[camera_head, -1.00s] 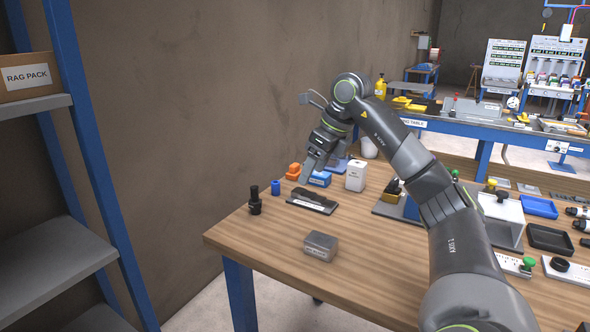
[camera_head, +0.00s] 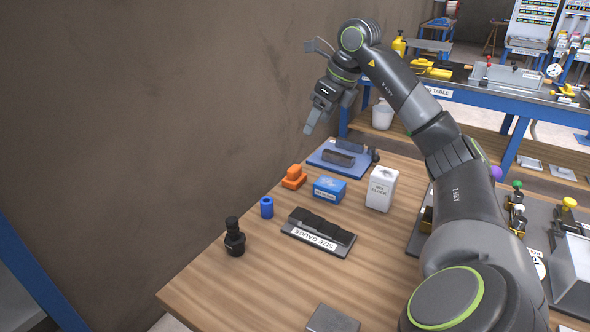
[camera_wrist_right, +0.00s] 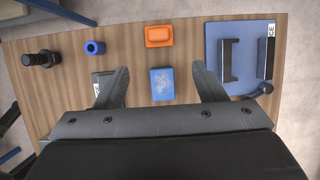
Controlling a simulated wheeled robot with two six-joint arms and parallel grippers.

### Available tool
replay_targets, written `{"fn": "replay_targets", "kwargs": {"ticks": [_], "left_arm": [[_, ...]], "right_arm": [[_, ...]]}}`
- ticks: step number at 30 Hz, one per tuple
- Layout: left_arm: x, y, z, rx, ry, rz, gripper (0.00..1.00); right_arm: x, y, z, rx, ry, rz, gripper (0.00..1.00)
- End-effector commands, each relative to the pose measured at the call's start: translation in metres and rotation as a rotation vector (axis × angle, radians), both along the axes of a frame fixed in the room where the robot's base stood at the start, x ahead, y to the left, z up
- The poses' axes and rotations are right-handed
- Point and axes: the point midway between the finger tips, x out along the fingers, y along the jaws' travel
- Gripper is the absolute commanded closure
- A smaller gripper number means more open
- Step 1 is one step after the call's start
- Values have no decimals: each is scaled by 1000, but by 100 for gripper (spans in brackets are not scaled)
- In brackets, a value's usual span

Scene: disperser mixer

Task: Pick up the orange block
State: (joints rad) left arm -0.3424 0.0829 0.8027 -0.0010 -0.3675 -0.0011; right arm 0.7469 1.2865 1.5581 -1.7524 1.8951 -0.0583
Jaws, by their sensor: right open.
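The orange block (camera_head: 293,177) sits on the wooden table near its far left edge, behind a blue box (camera_head: 329,190). In the right wrist view the orange block (camera_wrist_right: 159,36) lies near the top middle, beyond the fingertips, with the blue box (camera_wrist_right: 162,83) between the fingers. My right gripper (camera_head: 313,122) is raised above the back of the table, over and behind the orange block in the head view. Its two fingers (camera_wrist_right: 158,80) are spread wide in the right wrist view with nothing held. My left gripper is not in view.
A blue cylinder (camera_head: 267,207), a black fitting (camera_head: 234,237), the size gauge (camera_head: 318,232) and a white block (camera_head: 381,188) stand near the orange block. A blue tray with dark bars (camera_head: 326,152) lies behind. A wall is at left.

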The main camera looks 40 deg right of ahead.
Motion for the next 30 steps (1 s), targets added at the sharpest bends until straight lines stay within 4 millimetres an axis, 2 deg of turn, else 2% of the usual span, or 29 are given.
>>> {"fn": "replay_targets", "kwargs": {"ticks": [12,22,30], "left_arm": [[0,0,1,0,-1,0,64],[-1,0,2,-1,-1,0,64],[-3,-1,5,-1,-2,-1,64]], "right_arm": [[32,11,-83,5,3,2,36],[43,13,-109,3,1,1,36],[56,17,-144,4,2,1,36]]}}
